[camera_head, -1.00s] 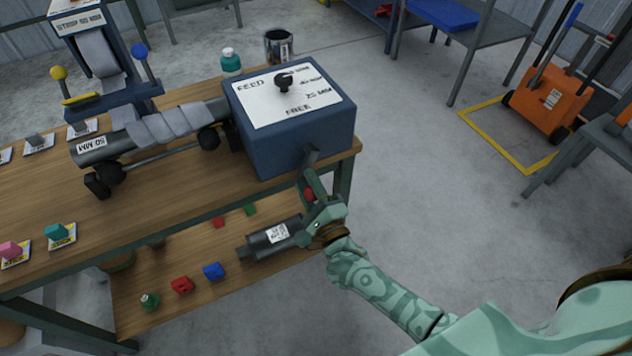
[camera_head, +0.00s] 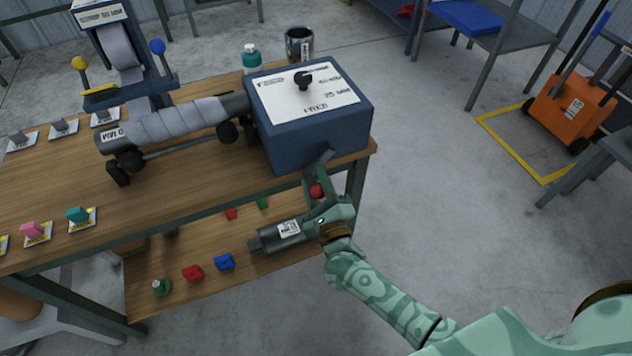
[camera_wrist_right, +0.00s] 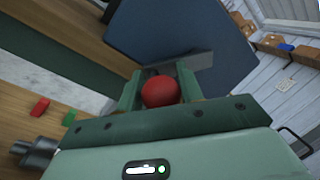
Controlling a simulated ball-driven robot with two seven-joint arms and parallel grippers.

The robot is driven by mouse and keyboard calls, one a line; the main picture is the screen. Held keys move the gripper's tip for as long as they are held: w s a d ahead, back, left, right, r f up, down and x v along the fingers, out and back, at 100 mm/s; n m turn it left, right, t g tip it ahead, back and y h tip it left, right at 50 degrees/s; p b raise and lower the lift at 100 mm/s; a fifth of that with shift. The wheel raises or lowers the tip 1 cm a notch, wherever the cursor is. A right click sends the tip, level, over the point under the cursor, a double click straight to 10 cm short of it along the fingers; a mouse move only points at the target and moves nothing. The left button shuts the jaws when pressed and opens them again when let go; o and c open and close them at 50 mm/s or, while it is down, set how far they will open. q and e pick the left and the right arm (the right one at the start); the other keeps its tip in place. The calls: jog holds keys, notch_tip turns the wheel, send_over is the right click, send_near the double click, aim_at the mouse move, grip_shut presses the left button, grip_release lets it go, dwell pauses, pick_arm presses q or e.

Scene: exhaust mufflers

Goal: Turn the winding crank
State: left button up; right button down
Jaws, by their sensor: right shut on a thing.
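The winding crank has a dark arm (camera_head: 319,163) on the front right of the blue drive box (camera_head: 330,135) and a red knob (camera_head: 316,190) hanging low. My right gripper (camera_head: 315,194) is shut on the red knob, which also shows between its fingers in the right wrist view (camera_wrist_right: 160,91). The drive box turns a dark pipe (camera_head: 112,143), covered along most of its length by grey wrap (camera_head: 180,120). The wrap strip comes down from a roll (camera_head: 122,52) on the stand behind. My left gripper is out of view.
The winder stands on a wooden workbench (camera_head: 60,185). On the lower shelf lie a muffler (camera_head: 278,237) and red and blue blocks (camera_head: 193,273). A bottle (camera_head: 252,58) and a tin (camera_head: 299,45) stand behind the box.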

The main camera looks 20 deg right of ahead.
jog(key=c, duration=1)
grip_release()
jog(key=shift+w+r, duration=0.1)
jog(key=shift+r, duration=0.15)
jog(key=shift+o, duration=0.2)
jog(key=shift+f, duration=0.1)
jog(key=shift+s+f, duration=0.1)
jog(key=shift+s, duration=0.25)
jog(key=s+f+p, duration=0.1)
jog(key=s+f, duration=0.2)
jog(key=s, duration=1.2)
jog(key=shift+s+a+p, duration=0.2)
jog(key=shift+a+p, duration=0.1)
jog(key=shift+p, duration=0.05)
